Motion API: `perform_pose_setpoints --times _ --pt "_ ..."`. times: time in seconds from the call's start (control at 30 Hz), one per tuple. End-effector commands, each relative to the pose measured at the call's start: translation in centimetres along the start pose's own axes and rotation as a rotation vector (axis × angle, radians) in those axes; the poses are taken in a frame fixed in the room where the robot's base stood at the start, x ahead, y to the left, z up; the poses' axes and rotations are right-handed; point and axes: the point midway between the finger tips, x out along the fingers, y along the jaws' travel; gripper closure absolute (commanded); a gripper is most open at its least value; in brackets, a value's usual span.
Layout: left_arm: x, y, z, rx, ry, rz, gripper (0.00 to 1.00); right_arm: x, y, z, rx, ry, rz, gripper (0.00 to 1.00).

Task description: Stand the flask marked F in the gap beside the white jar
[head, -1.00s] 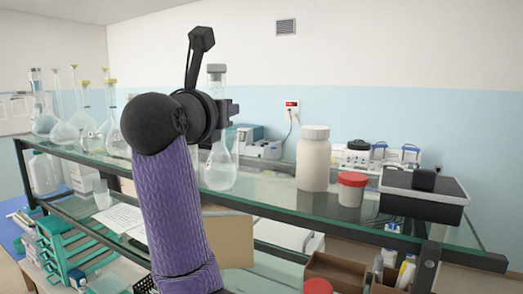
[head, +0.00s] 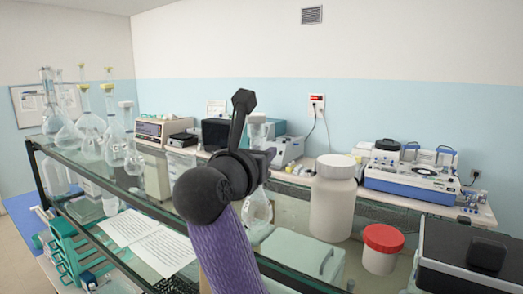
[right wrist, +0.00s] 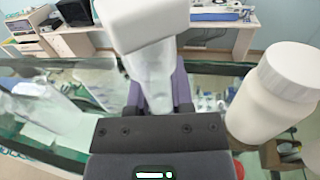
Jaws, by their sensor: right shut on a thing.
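My right gripper (head: 262,156) is shut on the neck of a clear glass flask (head: 257,208) with a pale stopper. The flask looks upright. My forearm and wrist hide part of it, and I cannot read any mark on it. In the right wrist view the stopper (right wrist: 148,22) and neck stand between the fingers (right wrist: 160,95). The white jar (head: 333,205) stands on the glass shelf to the right of the flask, apart from it. It also shows in the right wrist view (right wrist: 272,100). I cannot tell whether the flask touches the shelf. My left gripper is out of view.
A red-lidded jar (head: 381,262) stands right of the white jar, with a black-topped box (head: 465,255) farther right. Several stoppered flasks (head: 90,128) stand at the left of the glass shelf. Instruments (head: 412,174) stand on the bench behind.

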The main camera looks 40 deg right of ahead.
Motion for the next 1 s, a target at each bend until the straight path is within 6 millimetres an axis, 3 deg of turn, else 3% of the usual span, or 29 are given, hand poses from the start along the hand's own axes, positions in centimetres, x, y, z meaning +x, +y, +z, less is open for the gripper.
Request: perform_pose_setpoints --times 0.27,0.3,0.43,0.77,1.0 --pt "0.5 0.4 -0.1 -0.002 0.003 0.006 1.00 0.0 0.0 -0.4 0.001 0.000 0.001 1.00" --pt "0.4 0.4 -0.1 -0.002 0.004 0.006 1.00 0.0 0.0 -0.3 0.000 0.000 0.001 0.64" --pt "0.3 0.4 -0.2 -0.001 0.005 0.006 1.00 0.0 0.0 -0.2 0.000 0.000 0.000 0.37" --pt "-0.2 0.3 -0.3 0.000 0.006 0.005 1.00 0.0 0.0 0.3 0.000 -0.001 -0.001 0.37" --pt "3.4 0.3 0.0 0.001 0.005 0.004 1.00 -5.3 0.1 -0.6 0.006 0.001 0.006 0.37"
